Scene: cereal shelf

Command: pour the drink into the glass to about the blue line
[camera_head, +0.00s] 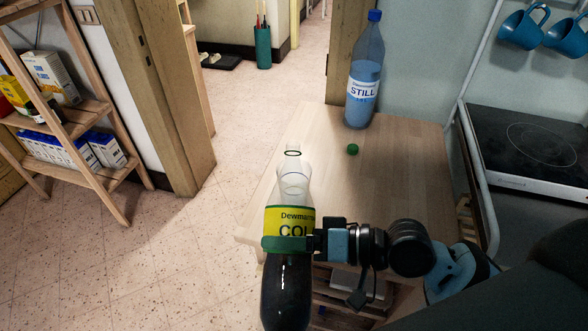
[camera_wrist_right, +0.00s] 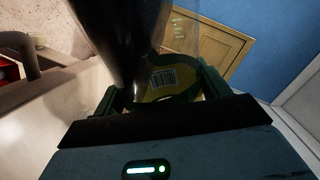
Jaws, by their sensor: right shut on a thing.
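In the right wrist view the dark bottle (camera_wrist_right: 118,40) is between the green fingers (camera_wrist_right: 160,92). Faint bluish curved lines show at the bottle's clear shoulder; the glass may be behind it, but I cannot tell its outline or fill. My left gripper is not in view.
A blue water bottle (camera_head: 365,80) stands at the back of the wooden table (camera_head: 400,180). A green cap (camera_head: 352,149) lies nearer. A hob (camera_head: 530,140) and hanging blue mugs (camera_head: 522,28) are at right. A wooden shelf (camera_head: 75,120) with boxes stands at left.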

